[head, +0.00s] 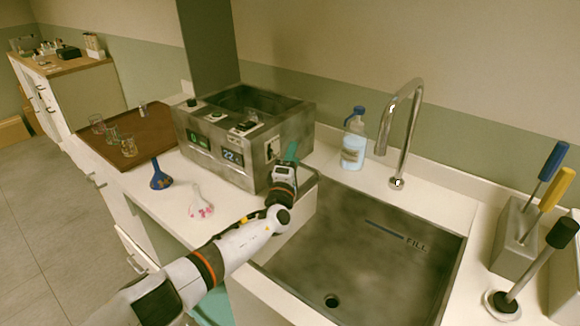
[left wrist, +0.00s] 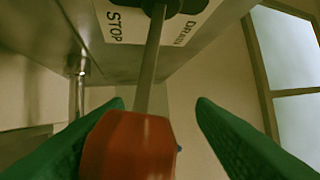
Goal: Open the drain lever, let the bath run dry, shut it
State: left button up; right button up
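The grey metal bath (head: 232,165) stands on the counter, with lit displays on its front. Its inside looks dark, and I cannot tell the water level. In the left wrist view the drain lever shows a red grip (left wrist: 130,147) and a metal shaft (left wrist: 152,60), beside a plate (left wrist: 125,22) marked STOP and DRAIN. My left gripper (head: 289,153) is at the bath's right end and hides the lever in the head view. Its green fingers (left wrist: 160,103) are apart, either side of the lever, with a clear gap on the right. My right gripper is out of view.
A sink (head: 345,250) with a tap (head: 405,125) lies right of the bath. A blue-capped bottle (head: 354,140) stands behind. A brown tray (head: 110,160) holds glasses.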

pick_arm(q)
jog(key=shift+s+a+f, duration=0.1)
jog(key=shift+s, duration=0.25)
jog(key=p+v, duration=0.1)
jog(key=v, duration=1)
jog(key=shift+p, duration=0.35)
jog(key=shift+s+f, duration=0.1)
